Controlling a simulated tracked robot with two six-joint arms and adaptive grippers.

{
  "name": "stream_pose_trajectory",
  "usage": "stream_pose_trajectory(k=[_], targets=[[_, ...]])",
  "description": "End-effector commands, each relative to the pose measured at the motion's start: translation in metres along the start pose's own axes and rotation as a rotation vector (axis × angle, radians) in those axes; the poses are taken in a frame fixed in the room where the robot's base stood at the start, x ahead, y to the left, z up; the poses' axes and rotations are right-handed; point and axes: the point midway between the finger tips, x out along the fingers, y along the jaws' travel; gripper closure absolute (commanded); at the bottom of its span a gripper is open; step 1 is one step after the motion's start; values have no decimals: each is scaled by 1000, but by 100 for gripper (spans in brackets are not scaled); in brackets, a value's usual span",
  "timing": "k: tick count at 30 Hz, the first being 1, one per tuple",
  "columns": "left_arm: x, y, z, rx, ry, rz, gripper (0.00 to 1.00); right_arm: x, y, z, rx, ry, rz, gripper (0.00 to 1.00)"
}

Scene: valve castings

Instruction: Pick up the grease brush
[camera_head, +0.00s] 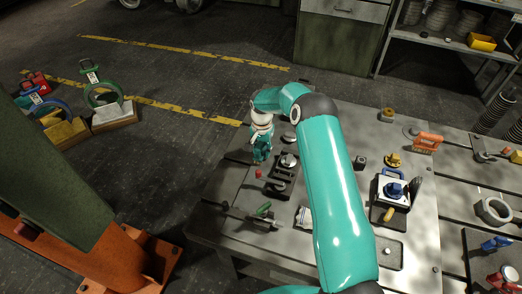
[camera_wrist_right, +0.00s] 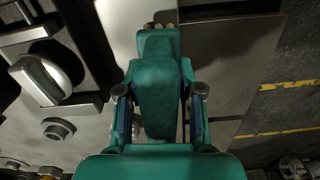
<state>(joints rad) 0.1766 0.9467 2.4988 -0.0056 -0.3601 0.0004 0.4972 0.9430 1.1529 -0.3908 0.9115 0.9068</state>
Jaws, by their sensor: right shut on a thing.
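My right gripper (camera_head: 260,156) is low over the left edge of the metal bench in the head view, its teal fingers pointing down. In the right wrist view my right gripper (camera_wrist_right: 158,28) is shut, and small tan ends show at its fingertips. The fingers and palm hide most of what it holds, so I cannot make out the grease brush for certain in either view. My left gripper is not in view.
The slotted metal bench (camera_head: 220,205) carries clamps (camera_head: 284,175), a green-handled tool (camera_head: 264,209), a red knob (camera_head: 258,173), a blue-topped valve (camera_head: 394,190) and an orange block (camera_head: 427,142). A green post (camera_head: 50,195) stands left.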

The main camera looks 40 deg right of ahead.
Motion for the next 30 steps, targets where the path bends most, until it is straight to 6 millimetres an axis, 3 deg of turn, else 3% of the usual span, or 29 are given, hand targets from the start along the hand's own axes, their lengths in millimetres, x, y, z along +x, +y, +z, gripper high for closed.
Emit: stream_pose_trajectory(k=[8, 14, 17, 30], targets=[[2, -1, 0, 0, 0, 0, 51, -7, -1, 0, -1, 2, -1, 100], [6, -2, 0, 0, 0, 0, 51, -28, -1, -1, -1, 4, -3, 100], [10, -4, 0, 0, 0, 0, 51, -47, -2, -1, -1, 5, -4, 100], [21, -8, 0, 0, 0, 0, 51, -164, -2, 0, -1, 4, -4, 100]])
